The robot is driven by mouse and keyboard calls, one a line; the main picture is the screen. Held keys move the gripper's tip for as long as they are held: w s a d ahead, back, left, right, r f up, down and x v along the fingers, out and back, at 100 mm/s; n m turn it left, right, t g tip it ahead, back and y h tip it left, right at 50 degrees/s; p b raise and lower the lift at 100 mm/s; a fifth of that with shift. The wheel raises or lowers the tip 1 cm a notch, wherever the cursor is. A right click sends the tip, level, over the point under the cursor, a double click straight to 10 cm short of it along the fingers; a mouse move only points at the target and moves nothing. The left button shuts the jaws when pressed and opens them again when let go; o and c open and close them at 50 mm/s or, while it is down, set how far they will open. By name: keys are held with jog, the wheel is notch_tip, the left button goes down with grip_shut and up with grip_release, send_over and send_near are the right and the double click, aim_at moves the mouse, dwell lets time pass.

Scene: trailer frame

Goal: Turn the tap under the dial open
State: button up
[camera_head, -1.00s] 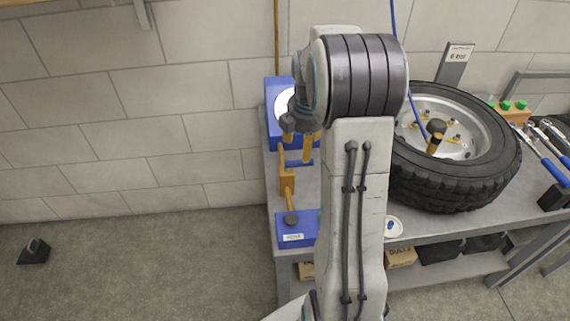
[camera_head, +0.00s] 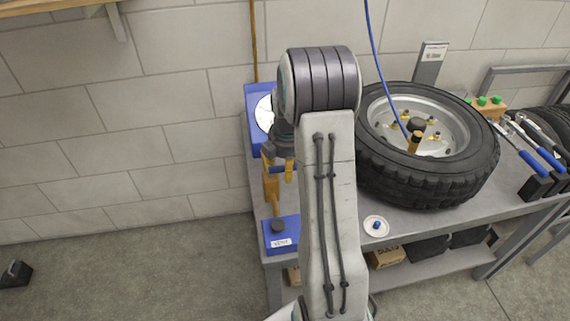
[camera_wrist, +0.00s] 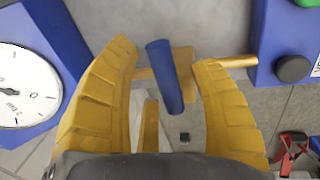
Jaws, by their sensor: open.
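The dial (camera_head: 264,112) is a white round gauge on a blue housing at the bench's left end, partly hidden by my arm. It also shows in the wrist view (camera_wrist: 14,88) at the left. The tap's blue lever (camera_wrist: 168,78) lies across the brass pipe (camera_wrist: 238,62). In the head view the lever is mostly hidden behind my gripper (camera_head: 278,172). My gripper is open. In the wrist view its two yellow fingers (camera_wrist: 165,60) stand on either side of the lever, with gaps visible between them and it.
A blue box with a black knob (camera_head: 278,227) sits at the bench's front left corner. A tire (camera_head: 440,185) lies to the right of my arm. A small white dish (camera_head: 376,227) holds a blue piece. Tools (camera_head: 535,145) lie farther right. The wall is close behind.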

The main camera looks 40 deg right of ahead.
jog(key=shift+c, duration=0.2)
grip_shut()
dwell(0.3)
